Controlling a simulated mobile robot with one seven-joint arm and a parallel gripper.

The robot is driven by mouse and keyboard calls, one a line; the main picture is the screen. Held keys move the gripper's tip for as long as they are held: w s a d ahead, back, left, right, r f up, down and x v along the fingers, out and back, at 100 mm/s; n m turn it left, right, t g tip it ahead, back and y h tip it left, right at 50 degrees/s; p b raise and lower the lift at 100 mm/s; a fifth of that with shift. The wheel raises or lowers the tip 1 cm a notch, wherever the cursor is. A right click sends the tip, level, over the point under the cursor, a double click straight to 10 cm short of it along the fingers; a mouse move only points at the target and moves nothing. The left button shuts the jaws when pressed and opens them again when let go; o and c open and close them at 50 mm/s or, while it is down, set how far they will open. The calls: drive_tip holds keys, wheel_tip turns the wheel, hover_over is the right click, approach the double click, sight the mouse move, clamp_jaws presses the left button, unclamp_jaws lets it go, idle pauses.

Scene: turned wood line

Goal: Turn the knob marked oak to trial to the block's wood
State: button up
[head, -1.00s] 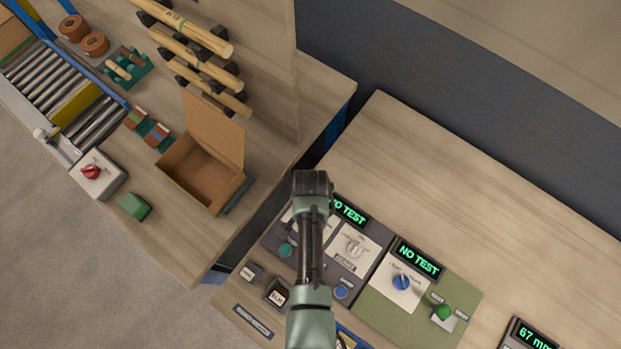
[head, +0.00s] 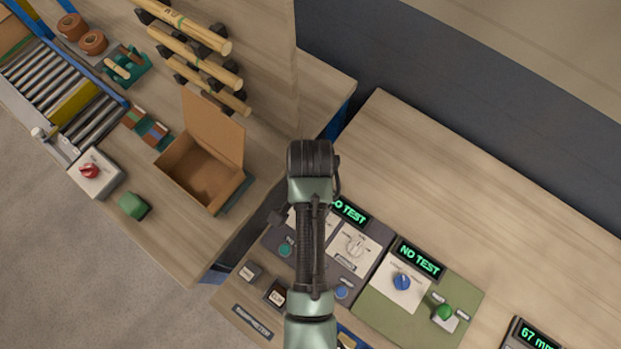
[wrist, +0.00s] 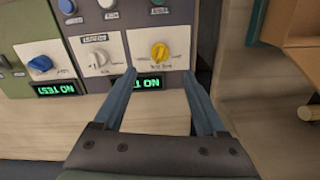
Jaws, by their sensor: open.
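In the wrist view a yellow knob (wrist: 160,52) sits on a white plate, with a white knob (wrist: 97,58) on the plate to its left. Their small markings are too fine to read, so I cannot tell which says oak to trial. My gripper (wrist: 159,75) is open and empty, its two fingertips apart just below the yellow knob in the picture. The white knob also shows in the head view (head: 355,245); my arm hides the yellow one there. A dark box with a white label (head: 277,292) is by my arm; I cannot identify the block.
A green panel (head: 385,316) with a blue knob (head: 402,282) and a green knob (head: 444,312) lies to the right. NO TEST displays (head: 420,260) stand behind the knobs. An open cardboard box (head: 187,172) is at left. The worktop behind the panels is clear.

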drive_tip(key=shift+r, duration=1.1)
